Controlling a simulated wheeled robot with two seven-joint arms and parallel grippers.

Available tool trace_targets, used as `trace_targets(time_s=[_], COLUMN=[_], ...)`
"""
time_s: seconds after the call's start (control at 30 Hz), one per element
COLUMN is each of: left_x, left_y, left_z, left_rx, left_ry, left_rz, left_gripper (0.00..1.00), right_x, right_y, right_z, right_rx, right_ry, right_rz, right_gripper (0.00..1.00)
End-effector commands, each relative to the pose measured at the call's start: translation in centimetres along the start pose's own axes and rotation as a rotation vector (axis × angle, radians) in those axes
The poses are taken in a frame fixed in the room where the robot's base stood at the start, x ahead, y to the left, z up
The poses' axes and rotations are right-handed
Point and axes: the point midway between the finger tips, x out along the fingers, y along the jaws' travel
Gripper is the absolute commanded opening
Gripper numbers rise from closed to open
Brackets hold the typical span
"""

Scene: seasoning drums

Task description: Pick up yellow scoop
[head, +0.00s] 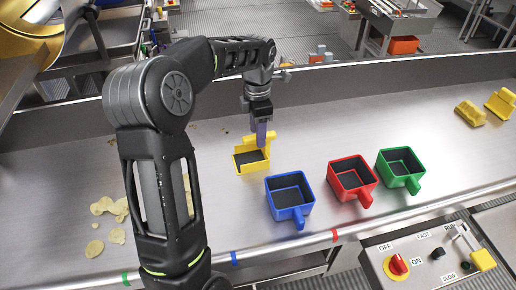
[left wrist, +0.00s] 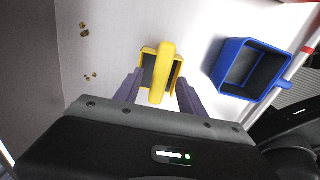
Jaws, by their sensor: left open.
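The yellow scoop (head: 249,160) sits on the metal conveyor, left of the blue scoop. In the left wrist view the yellow scoop (left wrist: 149,72) lies ahead of the fingers, its handle toward the camera. My left gripper (head: 262,138) is above it, and the same gripper (left wrist: 158,92) shows its two purple fingers spread on either side of the scoop's handle. The gripper is open and holds nothing. I cannot tell whether the fingers touch the scoop. My right gripper is not in view.
A blue scoop (head: 289,197), a red scoop (head: 352,180) and a green scoop (head: 400,169) stand in a row to the right. Loose chips (head: 107,207) lie at left. Yellow pieces (head: 470,112) lie far right. A control panel (head: 430,262) is at front right.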

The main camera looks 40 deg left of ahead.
Motion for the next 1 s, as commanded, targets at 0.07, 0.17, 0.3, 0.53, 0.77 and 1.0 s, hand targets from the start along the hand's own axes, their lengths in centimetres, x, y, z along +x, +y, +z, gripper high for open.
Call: trace_targets(time_s=[0.07,0.17,0.3,0.53,0.77,1.0], left_x=[0.0,0.1,1.2,4.5,5.2,5.2], left_y=[0.0,0.0,-0.1,0.0,0.0,0.0], left_z=[0.0,0.0,0.0,0.1,0.1,0.1], left_rx=[0.000,0.000,-0.001,0.000,-0.001,0.000], left_ry=[0.000,0.000,0.001,0.001,-0.001,-0.001], left_rz=[0.000,0.000,-0.003,-0.002,0.001,0.001], left_gripper=[0.47,0.47,0.47,0.47,0.47,0.47], right_x=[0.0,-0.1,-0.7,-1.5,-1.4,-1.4], right_y=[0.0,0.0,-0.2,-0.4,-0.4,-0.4], right_z=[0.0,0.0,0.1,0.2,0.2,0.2], right_rx=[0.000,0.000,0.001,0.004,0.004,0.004], right_ry=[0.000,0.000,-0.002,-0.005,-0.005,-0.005], right_rz=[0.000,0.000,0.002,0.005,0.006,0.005], right_gripper=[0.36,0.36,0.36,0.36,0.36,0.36])
